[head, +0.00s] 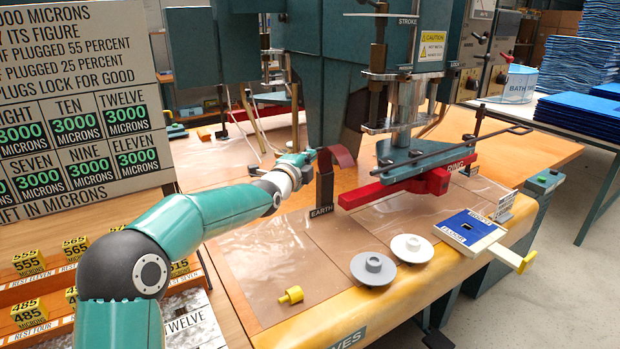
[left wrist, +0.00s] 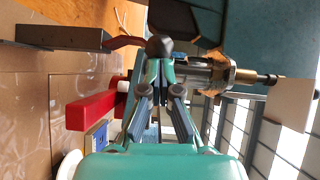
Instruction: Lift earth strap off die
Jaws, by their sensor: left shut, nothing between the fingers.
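A dark red curved strap (head: 337,154), which looks like the earth strap, arches at the top of a dark upright post (head: 325,182) with an EARTH label at its foot. It also shows in the left wrist view (left wrist: 124,42), its end close to my fingertips. The red die (head: 395,187) lies under the press, right of the post. I see no strap lying on its visible part. My left gripper (head: 306,157) is shut and empty, just left of the strap; in the left wrist view its fingers (left wrist: 160,58) meet by a dark round knob. Whether they touch the strap is unclear. My right gripper is out of view.
The press column (head: 405,105) and its teal plate stand over the die. A grey disc (head: 372,268), a white disc (head: 411,247), a yellow plug (head: 290,295) and a blue-topped block (head: 468,228) sit on the front bench. A sign board (head: 80,90) stands at left.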

